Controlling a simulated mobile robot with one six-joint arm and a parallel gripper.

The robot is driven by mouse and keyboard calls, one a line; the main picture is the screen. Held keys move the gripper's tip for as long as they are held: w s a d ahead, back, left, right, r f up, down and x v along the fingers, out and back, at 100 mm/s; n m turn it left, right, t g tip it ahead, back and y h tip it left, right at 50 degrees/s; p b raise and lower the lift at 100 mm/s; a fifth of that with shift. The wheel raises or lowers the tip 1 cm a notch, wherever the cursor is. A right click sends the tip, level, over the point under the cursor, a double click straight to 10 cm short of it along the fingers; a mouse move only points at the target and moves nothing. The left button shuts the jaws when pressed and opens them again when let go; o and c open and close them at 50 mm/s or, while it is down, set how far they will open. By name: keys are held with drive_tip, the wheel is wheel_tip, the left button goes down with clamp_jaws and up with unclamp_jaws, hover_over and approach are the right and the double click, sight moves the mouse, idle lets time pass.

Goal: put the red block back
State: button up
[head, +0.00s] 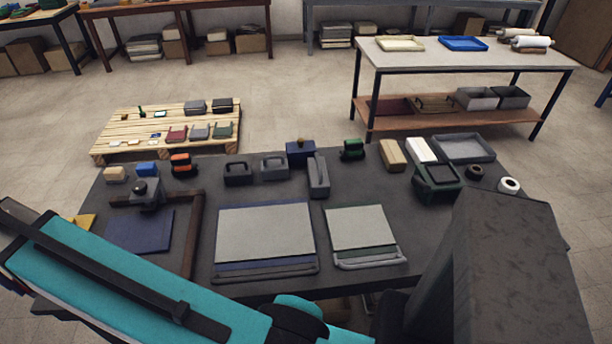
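No plain red block shows clearly in the head view. An orange-red and black block-like item (181,164) stands at the back left of the dark table (265,188). A dark red item (177,134) lies on the wooden pallet (108,148) on the floor behind; it is too small to tell what it is. My teal arm crosses the lower left, and a dark grey part of my body covers the lower right. My gripper's fingers are not in view. Part of the table's front is hidden behind my arm and body.
Two grey-topped pads (265,232) (362,229) lie mid-table. A tan block (393,155), a white block (422,150), a grey tray (488,148) and several dark tools line the back. A dark blue mat (140,231) lies left. A side table (400,62) stands behind right.

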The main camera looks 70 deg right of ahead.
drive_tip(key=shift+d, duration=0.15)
